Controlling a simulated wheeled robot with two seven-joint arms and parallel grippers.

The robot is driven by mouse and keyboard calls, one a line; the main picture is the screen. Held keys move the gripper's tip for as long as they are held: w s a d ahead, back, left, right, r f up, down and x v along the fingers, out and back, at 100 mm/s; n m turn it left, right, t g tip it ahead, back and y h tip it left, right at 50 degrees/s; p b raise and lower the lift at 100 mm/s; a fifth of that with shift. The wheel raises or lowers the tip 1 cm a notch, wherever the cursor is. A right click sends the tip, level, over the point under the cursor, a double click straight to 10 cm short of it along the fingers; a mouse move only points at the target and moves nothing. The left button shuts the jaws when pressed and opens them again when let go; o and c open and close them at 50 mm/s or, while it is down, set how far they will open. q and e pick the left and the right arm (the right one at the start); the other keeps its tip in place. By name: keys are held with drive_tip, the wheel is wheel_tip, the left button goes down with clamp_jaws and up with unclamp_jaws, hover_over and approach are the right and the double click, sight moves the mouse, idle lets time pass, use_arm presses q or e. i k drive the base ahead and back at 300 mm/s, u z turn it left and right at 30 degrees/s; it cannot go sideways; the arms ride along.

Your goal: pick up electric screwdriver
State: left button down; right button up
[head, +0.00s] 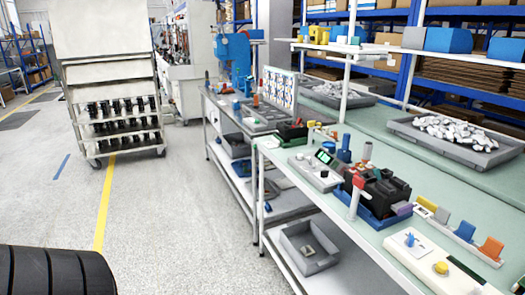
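I cannot make out an electric screwdriver with certainty among the small tools and devices on the near workbench (296,158). A black device with red parts (378,188) sits in a blue fixture on this bench. A white box with a small display (315,172) stands to its left, and blue upright parts (345,148) stand behind. A white panel (416,254) with a blue knob and a yellow button lies at the front right. Neither of my grippers shows in the head view.
A grey tray (450,146) of white parts sits at the back of the bench. A grey bin (309,246) is on the lower shelf. A second bench (225,104) stands farther back, and a wheeled rack (112,92) stands left.

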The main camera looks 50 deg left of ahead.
sight(369, 146)
drive_tip(key=z, duration=1.6)
drive_tip(key=i, duration=0.3)
drive_tip(key=u, duration=0.85)
drive_tip(key=k, duration=0.45)
drive_tip(key=u, duration=0.65)
drive_tip(key=i, duration=0.85)
drive_tip(key=z, duration=0.35)
